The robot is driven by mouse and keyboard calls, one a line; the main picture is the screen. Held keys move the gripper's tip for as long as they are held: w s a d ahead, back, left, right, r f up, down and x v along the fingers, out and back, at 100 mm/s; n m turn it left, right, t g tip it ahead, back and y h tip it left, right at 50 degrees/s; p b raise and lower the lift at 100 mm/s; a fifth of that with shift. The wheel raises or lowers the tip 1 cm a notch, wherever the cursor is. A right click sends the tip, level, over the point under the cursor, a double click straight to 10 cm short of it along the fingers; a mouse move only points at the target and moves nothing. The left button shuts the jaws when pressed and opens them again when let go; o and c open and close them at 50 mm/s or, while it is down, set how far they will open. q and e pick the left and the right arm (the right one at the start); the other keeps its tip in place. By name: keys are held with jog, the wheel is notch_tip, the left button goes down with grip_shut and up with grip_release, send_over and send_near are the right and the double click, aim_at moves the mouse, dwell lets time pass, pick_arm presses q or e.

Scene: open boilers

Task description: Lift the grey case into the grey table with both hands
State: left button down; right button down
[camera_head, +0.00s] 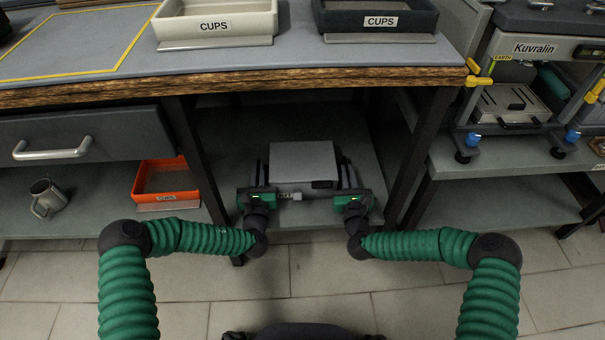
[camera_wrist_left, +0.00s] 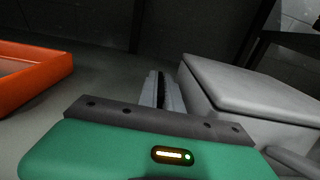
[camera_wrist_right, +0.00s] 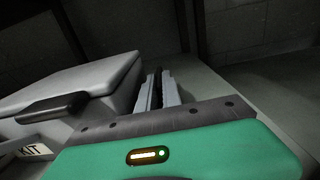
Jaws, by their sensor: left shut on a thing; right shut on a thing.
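The grey case (camera_head: 302,160) sits under the grey table (camera_head: 300,58), at the lower shelf, with its lid closed. My left gripper (camera_head: 259,172) is at the case's left side, and my right gripper (camera_head: 347,174) is at its right side. In the left wrist view the left fingers (camera_wrist_left: 161,90) are close together beside the case (camera_wrist_left: 250,88). In the right wrist view the right fingers (camera_wrist_right: 158,90) are close together beside the case (camera_wrist_right: 75,85), which shows a dark latch and a "KIT" label. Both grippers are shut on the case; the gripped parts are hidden.
The table's wooden front edge (camera_head: 230,84) overhangs the case. Dark legs stand on both sides. An orange tray (camera_head: 165,183) and a metal mug (camera_head: 46,197) are on the left of the shelf. Two "CUPS" trays (camera_head: 215,25) (camera_head: 378,22) stand on the table; its left part is clear.

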pick_arm(q)
jog(key=shift+r, duration=0.15)
pick_arm(e)
jog(key=shift+r, duration=0.15)
